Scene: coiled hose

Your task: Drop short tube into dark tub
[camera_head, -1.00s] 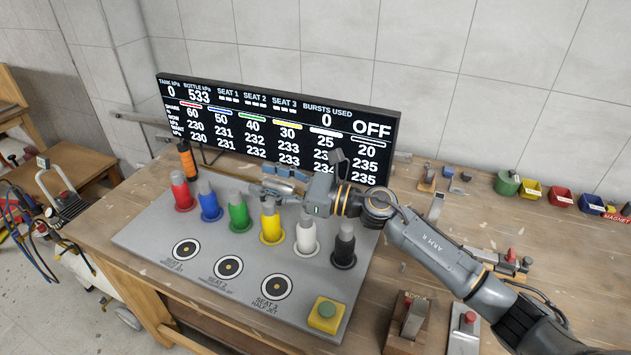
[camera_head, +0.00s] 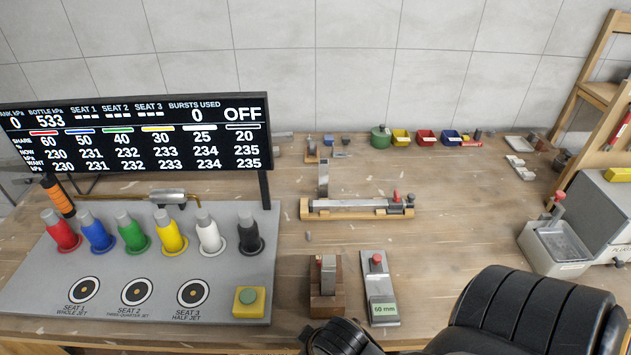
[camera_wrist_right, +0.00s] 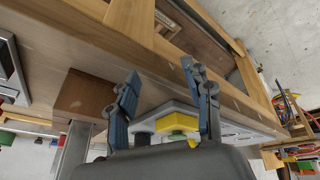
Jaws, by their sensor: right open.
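My right gripper (camera_wrist_right: 160,72) is open in the right wrist view, with nothing between its blue-grey fingers. Past them are a wooden table edge and the yellow button box (camera_wrist_right: 177,122). In the head view only dark parts of my arm show at the bottom right, and no gripper. I cannot tell which is the dark tub.
The grey panel (camera_head: 140,312) with several coloured nozzles and a display (camera_head: 135,135) fills the left. A wooden fixture (camera_head: 357,208), a wooden block (camera_head: 326,300) and a gauge reading 60 mm (camera_head: 381,290) occupy the middle. Bare bench lies right of the fixture.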

